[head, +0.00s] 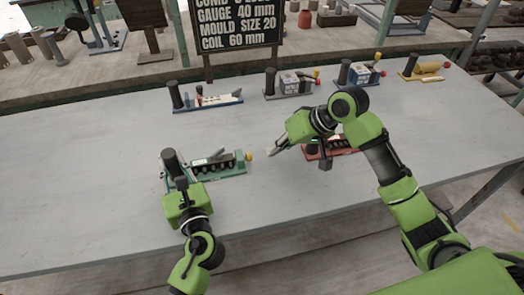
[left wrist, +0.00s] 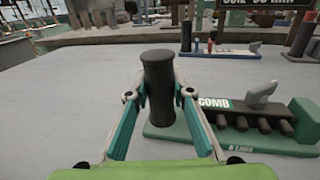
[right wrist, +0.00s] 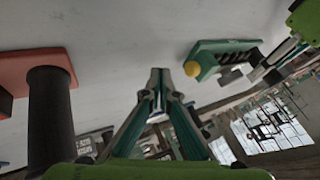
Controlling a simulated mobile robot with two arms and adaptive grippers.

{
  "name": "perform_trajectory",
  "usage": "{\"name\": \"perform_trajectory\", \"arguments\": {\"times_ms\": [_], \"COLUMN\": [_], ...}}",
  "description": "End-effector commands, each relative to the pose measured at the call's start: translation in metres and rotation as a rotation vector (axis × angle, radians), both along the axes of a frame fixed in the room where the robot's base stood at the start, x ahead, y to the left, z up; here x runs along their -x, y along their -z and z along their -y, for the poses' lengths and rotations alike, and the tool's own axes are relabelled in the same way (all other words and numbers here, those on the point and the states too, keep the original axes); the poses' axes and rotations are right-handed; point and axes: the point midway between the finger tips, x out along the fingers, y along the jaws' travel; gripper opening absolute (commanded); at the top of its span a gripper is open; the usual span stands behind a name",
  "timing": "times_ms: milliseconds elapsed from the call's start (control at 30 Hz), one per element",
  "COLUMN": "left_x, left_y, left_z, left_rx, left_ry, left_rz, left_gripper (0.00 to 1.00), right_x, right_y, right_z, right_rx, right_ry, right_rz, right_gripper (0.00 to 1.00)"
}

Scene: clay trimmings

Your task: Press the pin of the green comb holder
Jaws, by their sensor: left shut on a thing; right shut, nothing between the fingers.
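The green comb holder (head: 228,171) sits on the table at left. A dark upright post stands at its left end and a yellow knob (head: 249,155), seemingly its pin, sticks out at its right end. My left gripper (head: 172,172) is shut around the dark post (left wrist: 158,95), with a finger on each side; the holder's green base (left wrist: 170,152) shows to the right, marked COMB. My right gripper (head: 271,151) is shut and empty, a little right of the yellow knob and apart from it. In the right wrist view the knob (right wrist: 192,69) is right of the fingertips (right wrist: 158,75).
A red holder (head: 312,156) stands behind my right arm, partly hidden. At the table's back are a blue-based holder (head: 215,102), a holder with a grey block (head: 290,82), another blue one (head: 358,75) and a yellow one (head: 425,69). The table's front is clear.

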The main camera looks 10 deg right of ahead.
Motion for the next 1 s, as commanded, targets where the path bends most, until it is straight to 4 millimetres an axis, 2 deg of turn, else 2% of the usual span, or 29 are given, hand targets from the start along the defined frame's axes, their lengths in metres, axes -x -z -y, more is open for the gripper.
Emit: {"name": "perform_trajectory", "arguments": {"times_ms": [33,200,400,600,967,1000], "left_x": [0.001,0.001,0.001,0.001,0.001,0.001], "left_y": [0.005,0.005,0.005,0.005,0.005,0.005], "left_z": [0.0,0.0,0.0,0.0,0.0,0.0], "left_rx": [0.001,0.001,0.001,0.001,0.001,0.001], "left_ry": [-0.001,0.0,0.0,0.0,0.0,0.0], "left_rz": [-0.009,-0.009,-0.009,-0.009,-0.009,-0.009], "left_gripper": [0.0,0.0,0.0,0.0,0.0,0.0], "right_x": [0.004,0.019,0.032,0.037,0.037,0.037], "right_y": [-0.012,-0.043,-0.069,-0.079,-0.079,-0.079], "right_z": [0.006,0.025,0.04,0.046,0.046,0.046], "right_rx": [0.002,0.003,0.001,0.0,0.0,0.0], "right_ry": [0.0,0.001,0.0,-0.001,0.0,-0.001], "right_rz": [0.006,0.005,0.002,0.0,0.0,0.0], "right_gripper": [0.0,0.0,0.0,0.0,0.0,0.08]}}
